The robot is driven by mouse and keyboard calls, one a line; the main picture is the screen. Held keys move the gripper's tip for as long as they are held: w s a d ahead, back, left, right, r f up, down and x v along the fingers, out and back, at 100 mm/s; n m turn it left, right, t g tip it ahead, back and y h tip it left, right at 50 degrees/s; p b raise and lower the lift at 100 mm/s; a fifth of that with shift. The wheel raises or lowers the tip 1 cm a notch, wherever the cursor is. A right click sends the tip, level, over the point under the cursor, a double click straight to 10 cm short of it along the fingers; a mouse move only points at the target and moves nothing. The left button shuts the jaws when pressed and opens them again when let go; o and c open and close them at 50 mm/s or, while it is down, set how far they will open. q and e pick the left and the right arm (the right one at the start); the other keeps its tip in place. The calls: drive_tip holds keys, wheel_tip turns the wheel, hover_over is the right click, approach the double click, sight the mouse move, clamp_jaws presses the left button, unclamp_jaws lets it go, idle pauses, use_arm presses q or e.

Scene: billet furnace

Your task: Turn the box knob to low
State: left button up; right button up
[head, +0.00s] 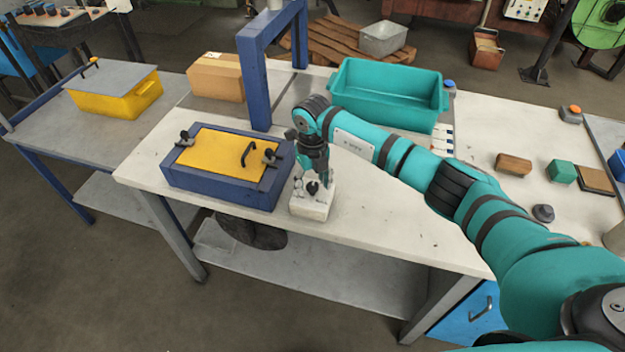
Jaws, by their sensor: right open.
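A small off-white box (311,208) stands near the front edge of the white table, just right of a blue box with a yellow lid. A dark knob (312,187) sits on its top face, with small markings or parts around it. My right gripper (313,177) points down over the box, open, with its fingers around or just above the knob. I cannot tell whether the fingers touch the knob. The knob's setting is too small to read. My left gripper is not in view.
The blue box with a yellow lid (215,152), handle and clamps stands close on the left. A blue frame (258,85) rises behind it. A teal bin (388,92) stands at the back. A wooden block (513,164) and a green block (561,171) lie right of my arm.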

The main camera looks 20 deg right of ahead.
drive_tip(key=shift+f, duration=0.1)
clamp_jaws()
idle(0.3)
